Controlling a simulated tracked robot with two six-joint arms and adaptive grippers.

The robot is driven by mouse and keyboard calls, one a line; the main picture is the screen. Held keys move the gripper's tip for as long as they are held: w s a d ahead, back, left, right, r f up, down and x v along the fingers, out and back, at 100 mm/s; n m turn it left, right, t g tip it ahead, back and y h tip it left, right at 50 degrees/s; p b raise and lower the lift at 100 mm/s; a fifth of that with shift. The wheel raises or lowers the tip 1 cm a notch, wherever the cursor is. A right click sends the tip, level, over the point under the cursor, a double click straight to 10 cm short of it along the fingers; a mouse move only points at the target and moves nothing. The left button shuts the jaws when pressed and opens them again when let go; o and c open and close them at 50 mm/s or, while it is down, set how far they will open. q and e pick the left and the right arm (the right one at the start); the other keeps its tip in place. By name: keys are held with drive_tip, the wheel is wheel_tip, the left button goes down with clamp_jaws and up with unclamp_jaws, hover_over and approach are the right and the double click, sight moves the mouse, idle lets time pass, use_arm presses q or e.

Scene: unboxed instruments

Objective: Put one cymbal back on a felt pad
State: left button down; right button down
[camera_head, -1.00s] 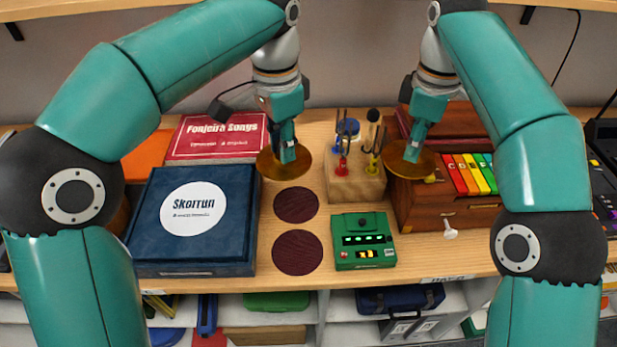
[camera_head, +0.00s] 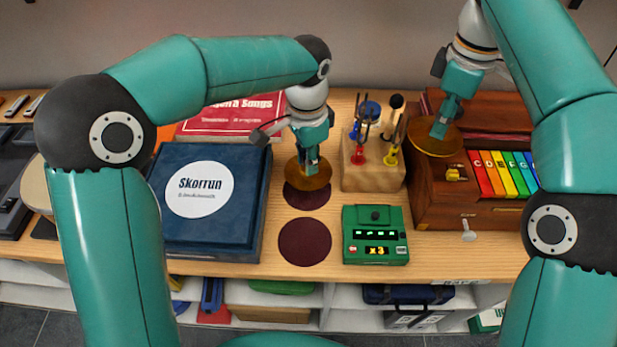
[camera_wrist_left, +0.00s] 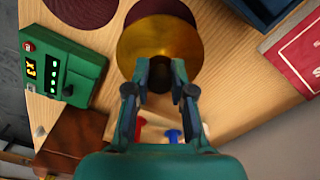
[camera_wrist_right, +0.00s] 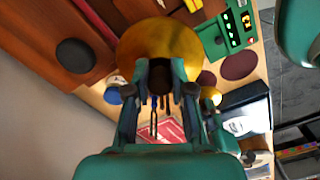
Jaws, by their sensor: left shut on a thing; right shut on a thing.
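My left gripper (camera_head: 312,165) is shut on a brass cymbal (camera_head: 309,179). In the head view that cymbal overlaps the rear dark red felt pad (camera_head: 305,198); I cannot tell whether it touches it. The cymbal also shows in the left wrist view (camera_wrist_left: 158,48), covering part of a pad (camera_wrist_left: 160,10). The front felt pad (camera_head: 304,242) is bare.
A wooden block (camera_head: 372,174) with coloured tools stands between the two cymbals. A green device (camera_head: 375,236) sits right of the front pad, and a dark blue Skorrun box (camera_head: 208,240) to the left. A wooden case (camera_head: 440,206) with coloured keys is at the right.

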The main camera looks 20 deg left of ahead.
sight(308, 178)
use_arm(q)
drive_tip(key=shift+f, duration=3.25)
drive_tip(key=shift+f, duration=0.1)
drive_tip(key=c, duration=1)
unclamp_jaws()
wheel_tip(308, 178, up, 12)
drive_tip(key=shift+r, duration=0.1)
drive_tip(key=shift+s, duration=0.15)
